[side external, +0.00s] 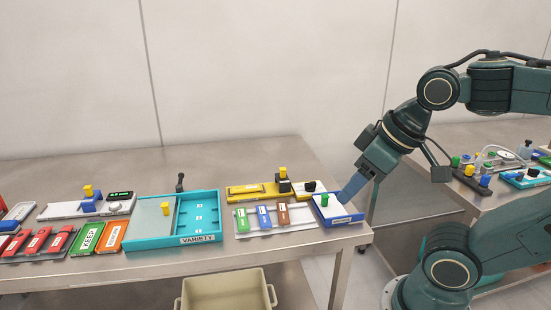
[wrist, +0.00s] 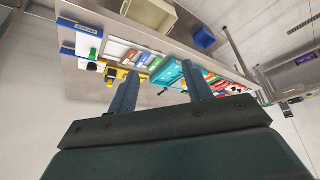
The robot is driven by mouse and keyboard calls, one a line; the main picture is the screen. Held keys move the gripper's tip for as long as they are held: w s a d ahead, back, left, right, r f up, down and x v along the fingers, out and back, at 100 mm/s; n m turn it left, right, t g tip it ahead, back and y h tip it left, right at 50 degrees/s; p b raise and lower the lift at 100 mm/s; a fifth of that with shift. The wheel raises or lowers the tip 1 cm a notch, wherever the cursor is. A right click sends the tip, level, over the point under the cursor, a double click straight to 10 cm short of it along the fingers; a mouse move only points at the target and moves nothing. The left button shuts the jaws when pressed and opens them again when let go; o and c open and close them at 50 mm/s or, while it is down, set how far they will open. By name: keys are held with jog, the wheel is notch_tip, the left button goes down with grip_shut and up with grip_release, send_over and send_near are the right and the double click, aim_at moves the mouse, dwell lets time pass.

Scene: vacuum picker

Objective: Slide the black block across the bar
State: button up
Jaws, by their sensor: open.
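A black block (side external: 284,185) with a yellow knob on top sits at the right end of a yellow bar unit (side external: 250,191), towards the back right of the near table. In the wrist view the black block (wrist: 111,74) is small and blurred, near the left finger. My gripper (side external: 347,193) is open and empty, with its blue fingers pointing down and left over the right side of the blue tray; I cannot tell if they touch it. It is to the right of the black block and apart from it. The wrist view shows the two fingers of my gripper (wrist: 162,82) spread apart.
The blue tray (side external: 337,213) with a green knob stands at the table's right edge. A small white unit (side external: 301,191) with a black knob lies between it and the block. Green, blue and brown pieces lie in front on a grey tray (side external: 244,222). A teal VARIETY box (side external: 150,242) is left.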

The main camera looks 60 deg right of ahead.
jog(key=shift+c, duration=1.3)
jog(key=w+d+r+m+g, duration=0.1)
jog(key=w+d+r+m, duration=0.15)
jog(key=w, duration=0.35)
jog(key=w+d+r+m+g, duration=0.1)
jog(key=w+d, duration=0.3)
jog(key=w, duration=0.3)
jog(key=w+d+r+m+g, duration=0.1)
jog(key=w+d+r, duration=0.15)
jog(key=w, duration=0.35)
jog(key=w+d+f+m+g, duration=0.1)
jog(key=w+d+f+m, duration=0.1)
jog(key=w+d+f, duration=0.4)
jog(key=w+d+f+m+g, duration=0.1)
jog(key=w+d+f, duration=0.4)
jog(key=d, duration=0.8)
jog(key=shift+w+f+m+g, duration=0.35)
jog(key=shift+w+m, duration=0.4)
jog(key=shift+w, duration=0.3)
jog(key=shift+f, duration=0.1)
